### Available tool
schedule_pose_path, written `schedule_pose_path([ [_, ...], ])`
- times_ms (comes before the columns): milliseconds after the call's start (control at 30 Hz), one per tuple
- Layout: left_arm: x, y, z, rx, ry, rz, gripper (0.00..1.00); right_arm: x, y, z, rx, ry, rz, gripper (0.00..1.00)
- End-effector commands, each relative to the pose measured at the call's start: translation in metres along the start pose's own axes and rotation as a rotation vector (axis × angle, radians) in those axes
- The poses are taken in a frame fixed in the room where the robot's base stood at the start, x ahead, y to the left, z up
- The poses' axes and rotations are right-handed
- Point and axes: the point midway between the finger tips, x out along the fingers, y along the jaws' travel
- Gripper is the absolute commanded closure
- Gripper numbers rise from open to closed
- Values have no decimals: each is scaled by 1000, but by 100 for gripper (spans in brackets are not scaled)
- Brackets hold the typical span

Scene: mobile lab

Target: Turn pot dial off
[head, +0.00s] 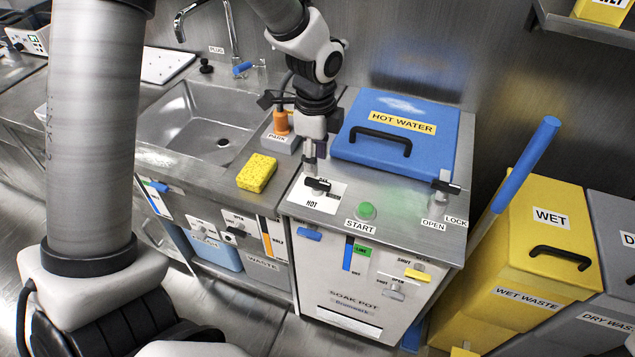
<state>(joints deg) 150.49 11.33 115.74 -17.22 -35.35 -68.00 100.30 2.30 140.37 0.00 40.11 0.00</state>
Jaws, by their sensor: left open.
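The pot dial (318,185) is a small black bar handle on a white label plate on top of the steel soak pot (390,222). "HOT" is printed below it, and the print above it is partly hidden. The bar lies roughly crosswise in the picture. My left gripper (311,168) points down just above the dial, its fingers open around or just behind the bar. I cannot tell if they touch it. My right gripper is not in view.
A blue "HOT WATER" lid (366,150) with a black handle is behind the dial. A green start button (366,211) and a lock latch (445,187) are right of it. A yellow sponge (257,173) and an orange-handled tool (281,122) are left. Yellow wet waste bin (520,285) stands right.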

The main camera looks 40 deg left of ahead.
Motion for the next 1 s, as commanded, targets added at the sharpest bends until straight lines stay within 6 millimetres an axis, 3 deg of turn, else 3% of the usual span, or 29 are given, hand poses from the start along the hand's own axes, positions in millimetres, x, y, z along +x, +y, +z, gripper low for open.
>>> schedule_pose_path([
  [233, 49, 1, 0, 0, -1, 5, 58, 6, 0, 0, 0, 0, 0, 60],
  [567, 60, 1, 0, 0, 0, 2, 58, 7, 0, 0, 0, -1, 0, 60],
  [600, 60, 1, 0, 0, 0, 2, 65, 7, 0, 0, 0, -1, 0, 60],
  [700, 60, 1, 0, 0, 0, 2, 100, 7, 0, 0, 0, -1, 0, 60],
  [1000, 59, 1, 0, -5, 0, 3, 100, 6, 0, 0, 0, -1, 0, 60],
])
